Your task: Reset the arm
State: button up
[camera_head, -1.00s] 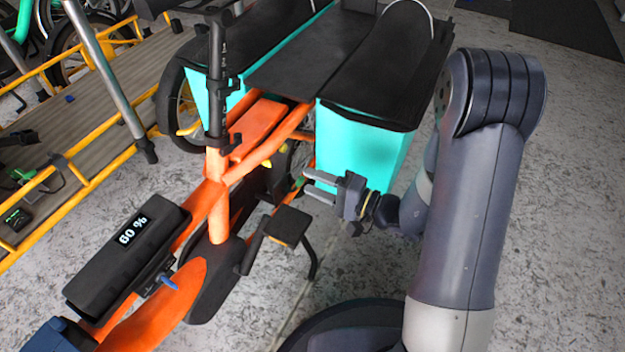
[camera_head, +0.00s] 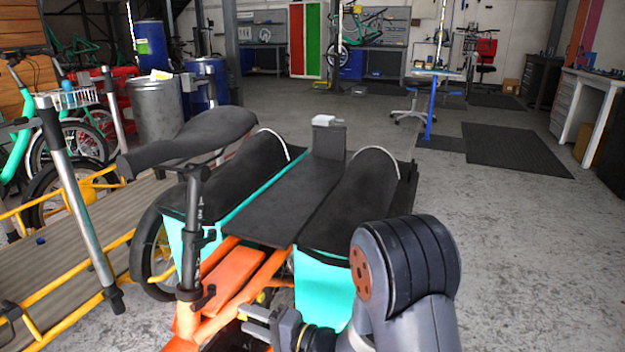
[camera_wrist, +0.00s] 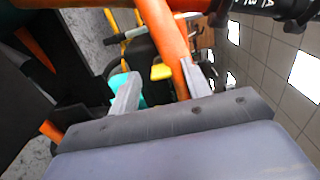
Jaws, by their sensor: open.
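My gripper (camera_head: 262,322) is at the bottom of the head view, beside the orange cargo bike (camera_head: 228,282) and in front of its turquoise side bag (camera_head: 322,292). In the wrist view my gripper (camera_wrist: 160,90) shows two grey fingers spread apart with nothing between them. The bike's orange frame tube (camera_wrist: 165,40) passes behind the fingers there. My arm bends at a dark elbow at the lower right of the head view. Part of my gripper is cut off by the lower edge of the head view.
The bike's black saddle (camera_head: 190,143) and flat rear rack (camera_head: 270,205) are near the arm. A yellow-railed wooden platform (camera_head: 75,260) lies to the left. Open concrete floor (camera_head: 520,240) spreads to the right.

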jog(key=shift+w+a, duration=0.15)
jog(key=shift+a, duration=0.2)
jog(key=p+v, duration=0.2)
jog(key=v, duration=0.9)
jog(key=b+x, duration=0.2)
jog(key=x, duration=0.9)
jog(key=shift+a, duration=0.15)
jog(key=shift+r+m+p, duration=0.2)
jog(key=shift+m+p, duration=0.2)
jog(key=shift+m, duration=0.1)
jog(key=shift+w+d+m+p, duration=0.1)
jog(key=shift+d+m+p, duration=0.05)
jog(key=shift+m+p, duration=4.4)
jog(key=shift+w+d+m+p, duration=0.1)
jog(key=shift+m+p, duration=3.85)
jog(key=shift+p, duration=1.2)
